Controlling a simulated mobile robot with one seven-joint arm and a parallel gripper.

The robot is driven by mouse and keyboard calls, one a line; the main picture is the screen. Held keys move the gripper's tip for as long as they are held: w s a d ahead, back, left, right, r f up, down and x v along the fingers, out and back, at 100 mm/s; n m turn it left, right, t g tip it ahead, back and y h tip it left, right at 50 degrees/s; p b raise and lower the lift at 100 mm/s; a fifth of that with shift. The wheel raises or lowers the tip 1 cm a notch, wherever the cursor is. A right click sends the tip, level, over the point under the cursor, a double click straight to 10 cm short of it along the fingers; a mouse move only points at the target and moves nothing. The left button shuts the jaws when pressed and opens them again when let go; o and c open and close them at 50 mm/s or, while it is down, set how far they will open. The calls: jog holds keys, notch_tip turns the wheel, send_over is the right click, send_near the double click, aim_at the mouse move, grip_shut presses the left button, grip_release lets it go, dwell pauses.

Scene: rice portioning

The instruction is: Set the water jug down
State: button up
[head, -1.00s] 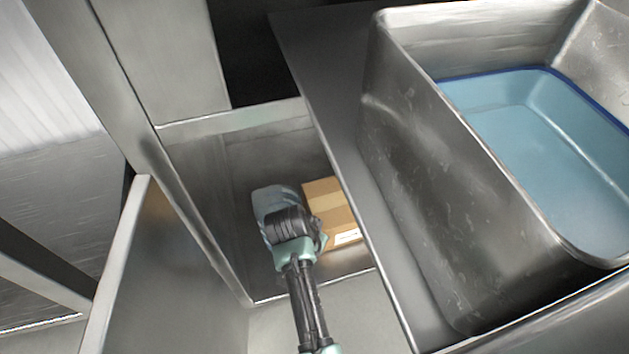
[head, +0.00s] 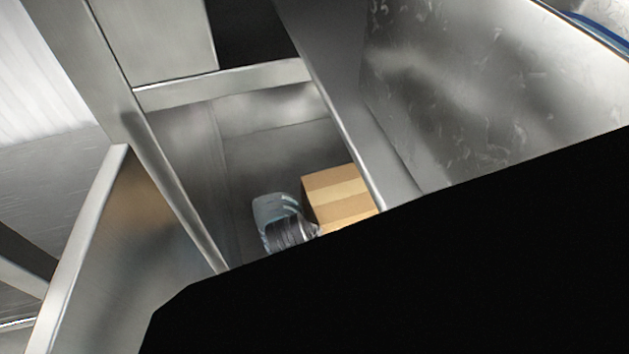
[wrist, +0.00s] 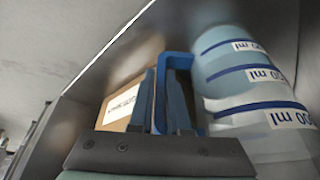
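The water jug (head: 270,208) is pale, clear blue and stands in the open metal compartment in the head view. In the wrist view the jug (wrist: 245,85) fills the right side, with blue bands and "ml" labels. Its blue handle (wrist: 177,61) loops toward my gripper (wrist: 161,88). The two fingers lie on either side of the handle's near bar and look closed on it. In the head view only a dark part of my wrist shows beside the jug, and the fingers are hidden. I cannot tell whether the jug's base touches the compartment floor.
A cardboard box (head: 338,196) stands right beside the jug; its white label (wrist: 121,103) shows in the wrist view. Metal walls surround both, and an open door (head: 95,240) is at the left. A large black shape hides the lower right of the head view.

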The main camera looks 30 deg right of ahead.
jog(key=o, duration=0.3)
jog(key=shift+o, duration=0.2)
jog(key=p+v, duration=0.8)
jog(key=v, duration=0.4)
jog(key=shift+a+r, duration=0.1)
jog(key=shift+r, duration=0.05)
